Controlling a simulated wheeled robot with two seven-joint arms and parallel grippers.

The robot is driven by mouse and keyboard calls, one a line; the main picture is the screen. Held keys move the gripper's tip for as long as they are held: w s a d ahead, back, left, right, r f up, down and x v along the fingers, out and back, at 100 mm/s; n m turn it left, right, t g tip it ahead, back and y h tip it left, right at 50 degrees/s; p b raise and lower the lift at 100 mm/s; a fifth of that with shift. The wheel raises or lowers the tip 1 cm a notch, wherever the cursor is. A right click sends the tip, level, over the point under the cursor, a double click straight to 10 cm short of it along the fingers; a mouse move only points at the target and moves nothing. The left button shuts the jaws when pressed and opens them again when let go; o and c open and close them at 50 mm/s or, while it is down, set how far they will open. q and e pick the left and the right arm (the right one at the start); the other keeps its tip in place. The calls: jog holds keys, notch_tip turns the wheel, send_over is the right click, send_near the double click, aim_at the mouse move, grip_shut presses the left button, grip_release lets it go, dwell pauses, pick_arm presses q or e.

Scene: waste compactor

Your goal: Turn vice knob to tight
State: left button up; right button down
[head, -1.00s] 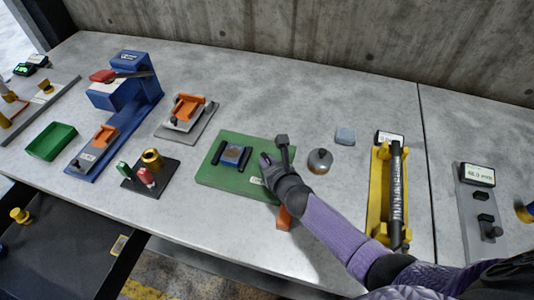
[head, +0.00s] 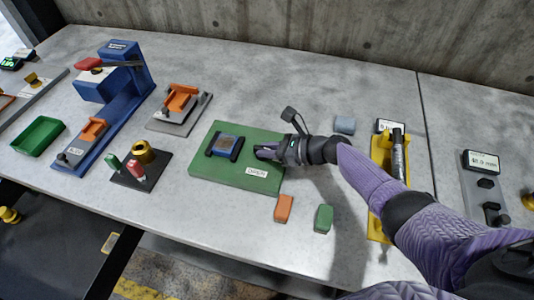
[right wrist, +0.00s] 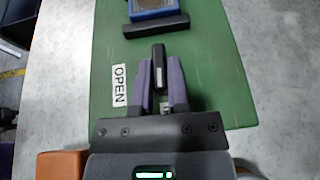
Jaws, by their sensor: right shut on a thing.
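The vice is a green base plate (head: 215,179) with two black jaws (head: 237,149) on either side of a blue block (head: 226,144). The block also shows at the top of the right wrist view (right wrist: 152,7). A white label on the plate reads OPEN (right wrist: 120,85). My right gripper (head: 262,152) is low over the right part of the plate. In the right wrist view its purple fingers are shut on the dark, bar-shaped vice knob (right wrist: 159,66), beside the label. My left gripper is out of view.
An orange block (head: 284,208) and a green block (head: 323,219) lie near the table's front edge. A yellow fixture (head: 378,150) stands to the right, partly behind my arm. A black stand (head: 138,174) and a blue press (head: 119,132) are to the left.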

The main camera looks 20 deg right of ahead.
jog(key=shift+n+b, duration=0.3)
jog(key=shift+b, duration=0.05)
jog(key=shift+g+y, duration=0.3)
jog(key=c, duration=0.6)
grip_release()
jog(key=shift+w, duration=0.1)
jog(key=p+v, duration=0.3)
jog(key=v, duration=0.6)
jog(key=shift+d+r, duration=0.15)
jog(key=shift+d, duration=0.05)
jog(key=shift+s+d, duration=0.15)
jog(key=shift+s, duration=0.15)
